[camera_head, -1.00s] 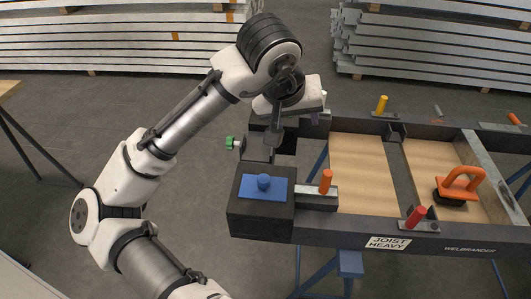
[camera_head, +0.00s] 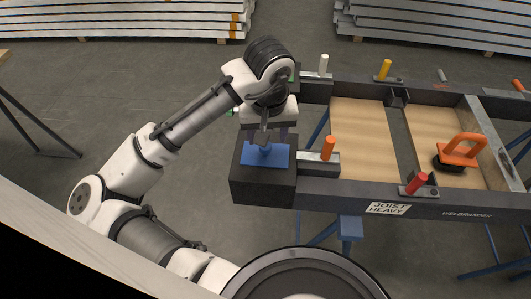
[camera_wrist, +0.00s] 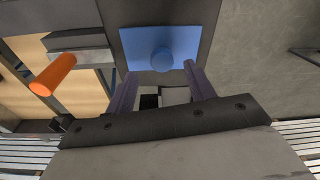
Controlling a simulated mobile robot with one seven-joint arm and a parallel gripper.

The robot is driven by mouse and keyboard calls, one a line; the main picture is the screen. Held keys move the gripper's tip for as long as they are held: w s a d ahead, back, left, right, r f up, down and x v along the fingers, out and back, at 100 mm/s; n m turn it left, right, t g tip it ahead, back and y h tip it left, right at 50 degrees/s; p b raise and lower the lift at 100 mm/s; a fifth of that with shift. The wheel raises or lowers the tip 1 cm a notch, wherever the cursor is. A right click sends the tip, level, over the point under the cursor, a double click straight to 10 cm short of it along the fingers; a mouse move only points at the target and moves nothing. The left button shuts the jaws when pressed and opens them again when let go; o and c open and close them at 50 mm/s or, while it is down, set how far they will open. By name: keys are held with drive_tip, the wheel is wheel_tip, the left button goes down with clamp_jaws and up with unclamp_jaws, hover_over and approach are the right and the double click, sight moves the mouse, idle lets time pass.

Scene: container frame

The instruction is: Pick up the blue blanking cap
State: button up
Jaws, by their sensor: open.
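The blue blanking cap (camera_head: 265,156) is a flat rectangular plate with a round knob. It lies on top of the dark corner block (camera_head: 250,188) of the frame. In the wrist view the cap (camera_wrist: 140,38) is at the top centre, its knob just beyond my fingertips. My gripper (camera_head: 265,138) is above the cap at its far side. In the wrist view my gripper (camera_wrist: 158,68) is open, with its two fingers spread to either side of the knob and nothing between them. From the head view I cannot tell the exact gap to the knob.
An orange-handled clamp (camera_head: 328,148) stands just right of the cap and also shows in the wrist view (camera_wrist: 53,74). A white-handled clamp (camera_head: 323,66) is farther back. Red (camera_head: 417,183) and yellow (camera_head: 384,69) handles and an orange suction lifter (camera_head: 460,151) are farther right.

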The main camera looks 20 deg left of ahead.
sight(265, 152)
drive_tip(key=shift+a+f, duration=0.15)
drive_tip(key=shift+f, duration=1)
drive_tip(key=shift+a+f, duration=0.1)
drive_tip(key=shift+f, duration=1)
drive_tip(key=c, duration=1.1)
drive_tip(key=shift+o, duration=0.2)
drive_tip(key=shift+r, duration=0.1)
